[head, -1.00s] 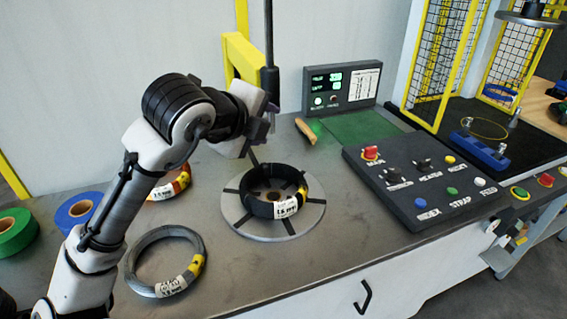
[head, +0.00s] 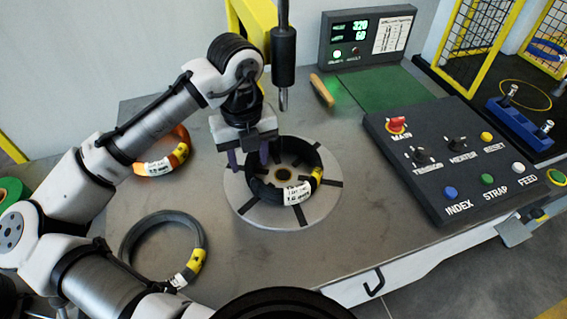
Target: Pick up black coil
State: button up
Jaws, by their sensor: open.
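The black coil (head: 272,194) lies flat on the round grey turntable (head: 241,201), with a white label and a yellow band on its front right. My gripper (head: 249,160) points down at the coil's back left rim. Its two purple-tipped fingers are apart, one outside the ring at the left and one over the inside. The coil's rim lies between or just below them; I cannot tell whether either finger touches it.
A grey coil (head: 134,233) lies at the front left and an orange coil (head: 179,153) behind my arm. A dark vertical tool (head: 283,55) hangs just behind the turntable. The button panel (head: 450,150) stands to the right. Bare table lies in front of the turntable.

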aim_at(250, 170)
jog(key=shift+f+p, duration=0.45)
jog(key=shift+f, duration=1.95)
grip_shut()
jog(key=shift+r, duration=0.15)
